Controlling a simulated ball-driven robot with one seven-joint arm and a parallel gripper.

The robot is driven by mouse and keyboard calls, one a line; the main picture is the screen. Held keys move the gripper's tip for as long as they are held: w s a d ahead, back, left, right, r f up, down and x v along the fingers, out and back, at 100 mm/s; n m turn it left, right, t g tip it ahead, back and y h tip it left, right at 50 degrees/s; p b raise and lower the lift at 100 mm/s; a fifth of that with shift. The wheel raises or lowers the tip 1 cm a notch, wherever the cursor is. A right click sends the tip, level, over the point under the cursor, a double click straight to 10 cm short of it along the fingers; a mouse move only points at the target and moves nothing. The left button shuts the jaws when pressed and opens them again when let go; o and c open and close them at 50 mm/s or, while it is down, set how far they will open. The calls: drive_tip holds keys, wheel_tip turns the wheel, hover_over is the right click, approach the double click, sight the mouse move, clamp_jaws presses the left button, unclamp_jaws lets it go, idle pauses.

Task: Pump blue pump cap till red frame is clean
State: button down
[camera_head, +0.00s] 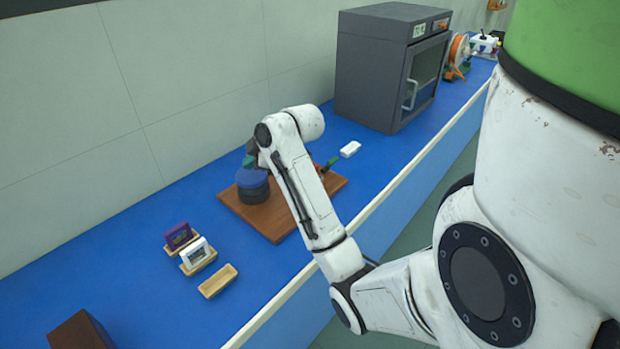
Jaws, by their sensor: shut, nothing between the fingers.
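A dark round container with a blue pump cap (251,177) on top stands on a brown wooden board (272,228). My gripper (250,160) points down right at the blue cap, from above. It is small and partly hidden by my wrist; its fingers are shut with nothing between them. I cannot tell whether it touches the cap. I cannot make out a red frame; part of the board is hidden behind my arm. A small green and reddish thing (331,163) shows at the board's far edge, beside my arm.
A purple frame (178,235) and a white frame (195,253) stand in wooden holders; an empty holder (217,281) lies nearby. A brown block (82,333) is at front left. A white block (350,149) and a grey oven (385,70) are farther back.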

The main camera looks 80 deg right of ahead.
sight(254, 175)
idle(0.4)
drive_tip(key=shift+f, duration=0.45)
drive_tip(key=shift+f+b, duration=0.45)
drive_tip(key=shift+f, duration=0.15)
idle(0.7)
drive_tip(key=shift+r+p, duration=1)
drive_tip(key=shift+r, duration=0.05)
drive_tip(key=shift+r, duration=0.15)
wheel_tip(254, 175, up, 6)
drive_tip(key=p, duration=0.5)
drive_tip(key=shift+p, duration=0.35)
